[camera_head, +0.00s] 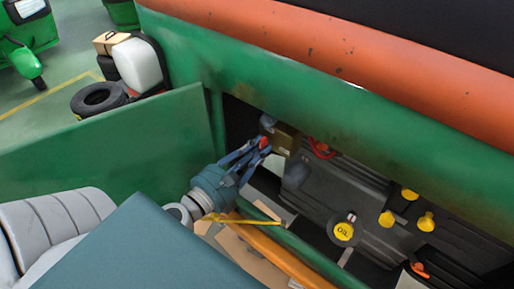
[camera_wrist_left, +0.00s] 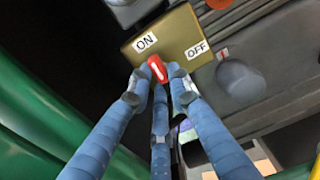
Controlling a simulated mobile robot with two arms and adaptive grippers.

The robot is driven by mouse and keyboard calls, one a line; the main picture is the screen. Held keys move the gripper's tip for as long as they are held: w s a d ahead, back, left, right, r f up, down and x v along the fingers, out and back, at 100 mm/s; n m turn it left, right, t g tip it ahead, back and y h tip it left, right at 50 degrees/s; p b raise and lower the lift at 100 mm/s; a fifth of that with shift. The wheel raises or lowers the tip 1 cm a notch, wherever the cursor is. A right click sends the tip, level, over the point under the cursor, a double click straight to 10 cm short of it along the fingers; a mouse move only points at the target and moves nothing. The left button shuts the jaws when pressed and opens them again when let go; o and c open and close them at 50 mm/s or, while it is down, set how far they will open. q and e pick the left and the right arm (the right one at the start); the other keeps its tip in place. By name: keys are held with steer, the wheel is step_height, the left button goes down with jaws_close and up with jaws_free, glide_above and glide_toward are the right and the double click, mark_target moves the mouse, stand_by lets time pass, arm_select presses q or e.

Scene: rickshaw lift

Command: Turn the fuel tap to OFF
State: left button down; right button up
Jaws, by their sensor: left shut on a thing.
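The fuel tap (camera_wrist_left: 157,69) is a small red lever with a white line. It sits at the edge of a brass plate (camera_wrist_left: 168,34) with a white ON label (camera_wrist_left: 146,42) and a white OFF label (camera_wrist_left: 197,49). The lever's upper end leans toward ON. My left gripper (camera_wrist_left: 159,80) has blue fingers closed around the tap, hiding its lower part. In the head view, the left gripper (camera_head: 258,148) reaches into the engine bay, with the red tap (camera_head: 264,142) between its fingertips. My right gripper is not in view.
The green body panel (camera_head: 330,100) overhangs the bay. An open green flap (camera_head: 110,140) stands at left. The dark engine (camera_head: 335,190), with several yellow caps and a yellow OIL cap (camera_head: 343,232), lies right of the gripper. A green tube (camera_head: 310,250) runs below.

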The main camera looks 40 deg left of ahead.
arm_select(q)
steer(key=m, duration=0.3)
steer(key=m+p, duration=0.1)
steer(key=m, duration=0.5)
steer(key=shift+d+r, duration=0.15)
steer(key=shift+r, duration=0.1)
steer(key=m+p, duration=0.1)
steer(key=m, duration=0.2)
steer(key=shift+m, duration=0.3)
steer(key=m+p, duration=0.1)
steer(key=m, duration=0.1)
steer(key=m+p, duration=0.1)
steer(key=m, duration=0.1)
steer(key=shift+d+m, duration=0.2)
steer(key=shift+m, duration=0.1)
steer(key=shift+f+m, duration=0.1)
steer(key=shift+m, duration=0.2)
steer(key=c, duration=1.6)
jaws_free()
